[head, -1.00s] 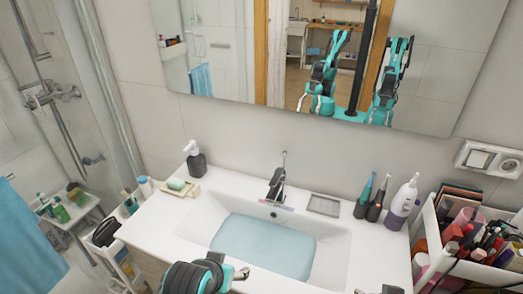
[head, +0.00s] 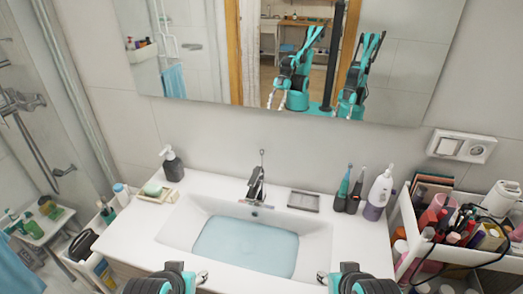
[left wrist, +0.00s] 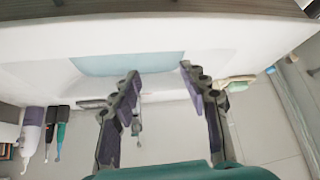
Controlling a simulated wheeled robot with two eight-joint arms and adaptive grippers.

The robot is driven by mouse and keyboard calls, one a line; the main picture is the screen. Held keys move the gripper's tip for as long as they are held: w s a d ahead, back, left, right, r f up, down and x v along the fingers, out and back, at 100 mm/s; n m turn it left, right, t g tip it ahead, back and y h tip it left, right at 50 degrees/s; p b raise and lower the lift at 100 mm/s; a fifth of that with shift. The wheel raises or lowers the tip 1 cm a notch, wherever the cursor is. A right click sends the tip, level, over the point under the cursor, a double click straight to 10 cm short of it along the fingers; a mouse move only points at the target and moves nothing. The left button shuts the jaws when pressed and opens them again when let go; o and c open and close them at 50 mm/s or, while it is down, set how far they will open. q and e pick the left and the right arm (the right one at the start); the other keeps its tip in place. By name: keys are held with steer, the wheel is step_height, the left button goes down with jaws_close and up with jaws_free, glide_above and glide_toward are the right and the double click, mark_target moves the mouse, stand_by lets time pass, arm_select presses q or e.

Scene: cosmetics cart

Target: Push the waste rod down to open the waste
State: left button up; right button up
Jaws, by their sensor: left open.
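The waste rod (head: 262,158) is a thin upright rod with a small knob on top, just behind the dark faucet (head: 255,184). The white sink basin (head: 318,240) holds pale blue water (head: 245,245). My left gripper (left wrist: 159,70) is open and empty in the left wrist view. The faucet shows partly between its fingers, with the rod hard to make out there. In the head view my left arm's end is at the bottom, in front of the basin. My right arm's end (head: 322,277) is at the bottom right, its jaws unclear. Both are apart from the rod.
A soap pump (head: 172,165) and soap dish (head: 157,191) stand left of the basin. A metal tray (head: 303,201), electric toothbrushes (head: 349,190) and a white bottle (head: 377,193) stand to the right. A crowded cart (head: 405,215) is at the far right. A mirror hangs behind.

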arm_select(q)
steer(key=w+r, duration=0.1)
steer(key=w+d+r, duration=0.1)
steer(key=w, duration=0.1)
steer(key=shift+r+t+p, duration=0.1)
steer(key=shift+t+p, duration=0.2)
steer(key=shift+p, duration=0.1)
jaws_close()
steer(key=w+d+r+m+t+h+p, duration=0.1)
steer(key=w+d+r, duration=0.3)
steer(key=w, duration=0.6)
steer(key=w+d+r+m+t+h+p, duration=0.1)
steer(key=w+d+r+t+p, duration=0.2)
steer(key=w, duration=0.6)
steer(key=w+d+r+m+t+h+p, duration=0.1)
steer(key=w+d+r, duration=0.4)
steer(key=w, duration=0.5)
steer(key=shift+w+d+r+t+h+p, duration=0.15)
steer(key=shift+w+d+t+h+p, duration=0.25)
steer(key=shift+d+t+p, duration=0.6)
steer(key=shift+s+a, duration=0.1)
steer(key=shift+a, duration=0.1)
